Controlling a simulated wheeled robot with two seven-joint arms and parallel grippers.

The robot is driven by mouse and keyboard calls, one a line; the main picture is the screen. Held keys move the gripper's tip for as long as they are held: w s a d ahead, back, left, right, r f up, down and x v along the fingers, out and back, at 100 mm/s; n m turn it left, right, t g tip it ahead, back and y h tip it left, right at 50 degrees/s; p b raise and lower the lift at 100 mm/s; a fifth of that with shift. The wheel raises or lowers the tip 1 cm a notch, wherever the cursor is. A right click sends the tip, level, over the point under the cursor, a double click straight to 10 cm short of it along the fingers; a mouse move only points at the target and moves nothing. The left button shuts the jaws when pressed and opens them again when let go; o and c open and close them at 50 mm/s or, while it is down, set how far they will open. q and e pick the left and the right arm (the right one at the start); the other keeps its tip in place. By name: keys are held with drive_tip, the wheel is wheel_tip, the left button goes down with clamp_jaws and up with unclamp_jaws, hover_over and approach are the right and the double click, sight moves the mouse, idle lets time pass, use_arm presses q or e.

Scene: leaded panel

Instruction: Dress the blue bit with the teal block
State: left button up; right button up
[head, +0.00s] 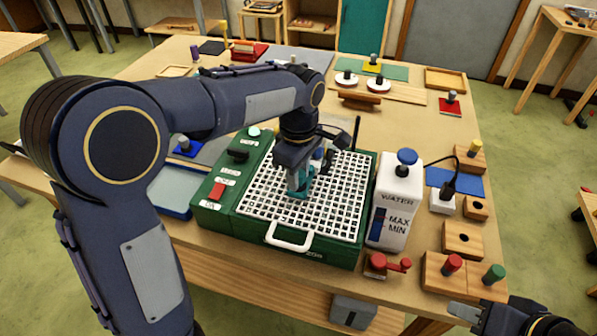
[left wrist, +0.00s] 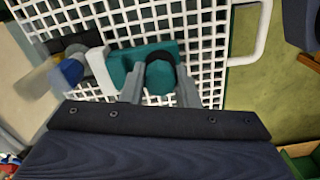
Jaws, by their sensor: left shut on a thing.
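My left gripper (head: 299,186) is shut on the teal block (head: 297,192), just above the white grid of the green machine. In the left wrist view the left gripper (left wrist: 160,88) has its two grey fingers on either side of the block's round dark-topped knob, and the teal block (left wrist: 122,64) extends to the left. The blue bit (left wrist: 72,70) shows left of the block, with a pale piece between them; whether block and bit touch is unclear. In the head view the bit is mostly hidden behind my gripper. My right gripper (head: 466,312) is at the lower right edge, its jaws unclear.
The green machine (head: 215,215) has a red switch and a white front handle (head: 289,238). A white water bottle (head: 396,205) with a blue cap stands close on its right. Wooden blocks with coloured pegs (head: 462,240) line the right edge. The back of the table holds several trays and tools.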

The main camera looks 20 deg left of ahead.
use_arm(q)
drive_tip(key=shift+f, duration=0.3)
idle(0.5)
drive_tip(key=shift+r, duration=0.1)
drive_tip(key=shift+w+p, duration=0.4)
drive_tip(key=shift+w, duration=0.3)
idle(1.0)
drive_tip(key=shift+d, duration=0.25)
drive_tip(key=shift+d, duration=0.5)
drive_tip(key=shift+d+p, duration=0.35)
drive_tip(key=shift+d, duration=0.1)
drive_tip(key=shift+d, duration=0.25)
drive_tip(key=shift+a, duration=0.2)
idle(0.5)
drive_tip(key=shift+a, duration=0.55)
